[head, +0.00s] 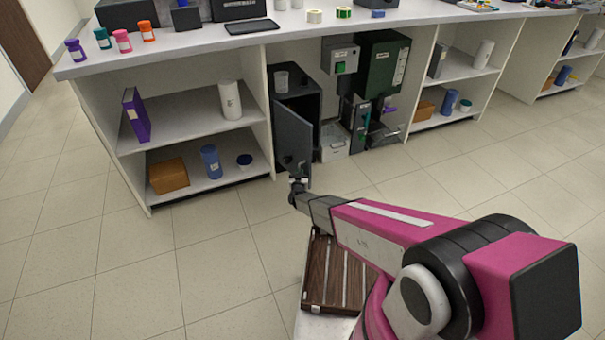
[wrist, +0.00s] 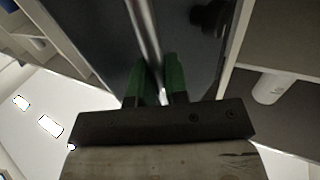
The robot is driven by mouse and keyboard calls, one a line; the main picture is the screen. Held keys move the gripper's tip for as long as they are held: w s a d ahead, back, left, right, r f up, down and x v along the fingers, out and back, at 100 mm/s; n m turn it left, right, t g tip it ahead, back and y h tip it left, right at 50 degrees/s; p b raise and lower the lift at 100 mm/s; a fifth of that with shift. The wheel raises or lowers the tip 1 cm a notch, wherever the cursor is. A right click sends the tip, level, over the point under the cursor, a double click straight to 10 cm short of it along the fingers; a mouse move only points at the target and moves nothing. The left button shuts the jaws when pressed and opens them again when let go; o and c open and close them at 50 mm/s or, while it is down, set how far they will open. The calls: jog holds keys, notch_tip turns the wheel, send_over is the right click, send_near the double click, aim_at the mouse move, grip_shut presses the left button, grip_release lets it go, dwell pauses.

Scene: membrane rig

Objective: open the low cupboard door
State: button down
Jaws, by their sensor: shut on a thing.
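The low cupboard (head: 312,92) is a dark box under the workbench. Its dark grey door (head: 293,138) stands ajar, swung out towards me, with part of the dark inside showing behind it. My gripper (head: 299,182) is at the lower front end of the door. In the wrist view its two green fingers (wrist: 159,80) are on either side of a silver bar handle (wrist: 145,28), shut on it. The door's dark panel (wrist: 85,30) fills the area behind the handle. The exact contact is hidden in the head view.
An open shelf (head: 195,135) with a purple binder, a box and bottles stands left of the cupboard. A grey bin (head: 335,142) and a dark green machine (head: 383,75) are to its right. The tiled floor (head: 205,240) in front is clear.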

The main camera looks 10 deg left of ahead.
jog(key=s+a, duration=0.3)
jog(key=a, duration=0.2)
jog(key=shift+s+a, duration=0.15)
jog(key=shift+a, duration=0.1)
dwell(0.4)
jog(key=c, duration=1.1)
grip_release()
jog(key=shift+c, duration=0.2)
jog(key=shift+s, duration=0.1)
